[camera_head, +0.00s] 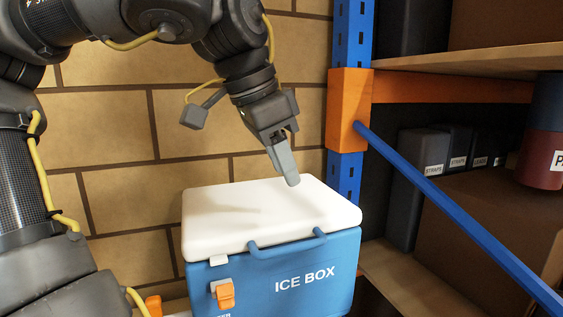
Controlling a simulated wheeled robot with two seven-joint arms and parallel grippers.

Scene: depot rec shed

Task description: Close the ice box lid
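The ice box (290,275) is a blue box lettered "ICE BOX" at the lower middle of the head view. Its white lid (230,215) lies flat on top and looks shut, with no gap that I can see. A blue handle (288,243) and an orange latch (222,293) are on its front. My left gripper (291,182) points down just above the far part of the lid; I cannot tell whether it touches. Its fingers show nearly edge-on, so their opening is unclear, and nothing shows in them. My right gripper is not in view.
A rack with a blue and orange post (349,110) stands right behind the box. A blue diagonal brace (450,210) crosses its front. Its shelves hold dark boxes (420,185) and a red and blue can (543,140). A block wall (120,130) is behind.

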